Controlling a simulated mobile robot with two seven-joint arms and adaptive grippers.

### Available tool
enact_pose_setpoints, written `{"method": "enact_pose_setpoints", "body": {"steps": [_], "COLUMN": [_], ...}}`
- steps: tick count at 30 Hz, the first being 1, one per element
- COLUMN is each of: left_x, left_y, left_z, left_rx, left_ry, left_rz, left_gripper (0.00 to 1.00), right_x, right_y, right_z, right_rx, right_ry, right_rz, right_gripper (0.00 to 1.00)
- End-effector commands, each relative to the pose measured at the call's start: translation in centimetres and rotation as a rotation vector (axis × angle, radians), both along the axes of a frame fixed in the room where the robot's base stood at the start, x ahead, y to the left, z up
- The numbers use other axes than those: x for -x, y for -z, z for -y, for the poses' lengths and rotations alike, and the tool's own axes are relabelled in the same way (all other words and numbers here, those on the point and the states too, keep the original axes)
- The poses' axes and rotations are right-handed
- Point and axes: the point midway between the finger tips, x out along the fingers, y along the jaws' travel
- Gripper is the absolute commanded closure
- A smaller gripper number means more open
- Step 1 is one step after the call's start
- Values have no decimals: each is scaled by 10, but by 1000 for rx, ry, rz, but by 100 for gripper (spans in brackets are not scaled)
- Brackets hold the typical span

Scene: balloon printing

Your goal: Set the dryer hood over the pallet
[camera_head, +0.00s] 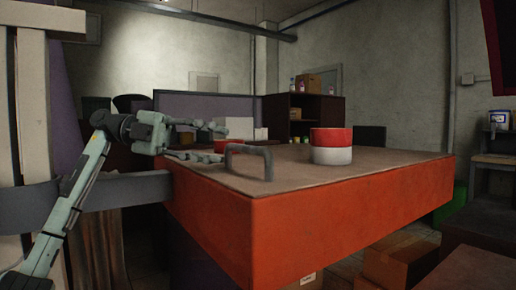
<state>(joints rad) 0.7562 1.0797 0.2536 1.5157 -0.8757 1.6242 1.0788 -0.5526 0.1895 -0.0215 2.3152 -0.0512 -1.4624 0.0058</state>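A large orange box-like body (330,215) with a flat brown top fills the middle. A dark grey curved handle (262,160) stands at its near left edge. I cannot tell for sure whether this body is the dryer hood, and I cannot make out the pallet. My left gripper (211,140) is at the left edge of the top, left of the handle and apart from it. Its fingers are spread, with nothing seen held. My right gripper is not in view.
A red-and-white cylinder (332,146) stands on the brown top. A dark grey band (125,190) meets the orange body at left, beside a pale post (33,110). Cardboard boxes (398,262) lie on the floor at lower right. A dark shelf (303,118) stands behind.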

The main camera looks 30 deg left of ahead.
Motion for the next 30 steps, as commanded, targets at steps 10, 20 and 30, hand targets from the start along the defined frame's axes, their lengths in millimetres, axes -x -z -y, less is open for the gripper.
{"method": "enact_pose_setpoints", "body": {"steps": [10, 20, 30], "left_x": [-20, -26, -26], "left_y": [7, 10, 10], "left_z": [51, 65, 65], "left_rx": [1, 1, 1], "left_ry": [4, 1, 1], "left_rz": [2, 1, 1], "left_gripper": [66, 66, 92], "right_x": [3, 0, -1], "right_y": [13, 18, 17], "right_z": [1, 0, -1], "right_rx": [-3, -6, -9], "right_ry": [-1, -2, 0], "right_rz": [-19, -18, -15], "right_gripper": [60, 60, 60]}}
